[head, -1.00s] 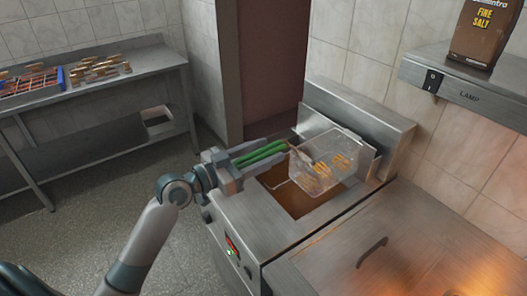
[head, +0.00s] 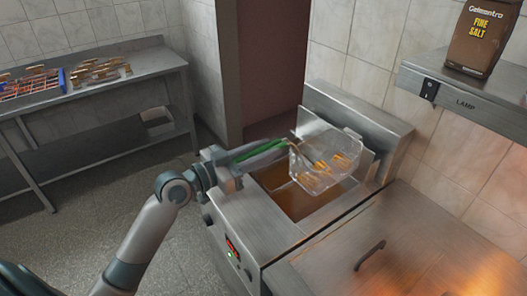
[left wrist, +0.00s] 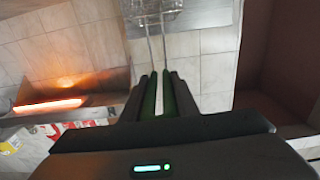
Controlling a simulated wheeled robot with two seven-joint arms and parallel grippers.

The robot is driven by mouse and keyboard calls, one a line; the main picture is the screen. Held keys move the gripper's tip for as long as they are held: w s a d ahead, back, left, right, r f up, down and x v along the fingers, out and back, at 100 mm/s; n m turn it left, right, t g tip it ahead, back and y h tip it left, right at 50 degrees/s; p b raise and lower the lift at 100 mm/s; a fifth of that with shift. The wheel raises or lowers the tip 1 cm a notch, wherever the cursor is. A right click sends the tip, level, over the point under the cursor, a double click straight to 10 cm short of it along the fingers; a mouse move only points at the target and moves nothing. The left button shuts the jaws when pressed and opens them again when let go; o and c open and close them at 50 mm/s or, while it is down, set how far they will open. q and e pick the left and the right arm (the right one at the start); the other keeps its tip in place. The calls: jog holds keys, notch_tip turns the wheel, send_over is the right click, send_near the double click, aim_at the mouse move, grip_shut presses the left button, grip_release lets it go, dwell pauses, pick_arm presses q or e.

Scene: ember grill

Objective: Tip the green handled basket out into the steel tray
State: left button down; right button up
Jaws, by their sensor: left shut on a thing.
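The green handled basket (head: 322,163) is a wire basket with several golden pieces of food in it. It hangs in the air above the open fryer well (head: 295,196). My left gripper (head: 262,154) is shut on its green handle, to the left of the basket. In the left wrist view the green handle (left wrist: 158,95) lies between the fingers, and the wire basket (left wrist: 152,8) is cut off at the top edge. My right gripper is in neither view. I cannot make out the steel tray for certain; a steel surface with a dark handle (head: 370,255) lies right of the fryer.
A steel table (head: 110,86) at the back left bears a blue-edged rack and several brown pieces. A steel shelf (head: 465,95) with a salt bag (head: 478,35) juts from the right wall. An orange glow lies at lower right.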

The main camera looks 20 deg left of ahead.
pick_arm(q)
jog(key=shift+r+p, duration=0.8)
jog(key=shift+r, duration=0.55)
jog(key=shift+s+a+f, duration=0.1)
jog(key=shift+s, duration=0.05)
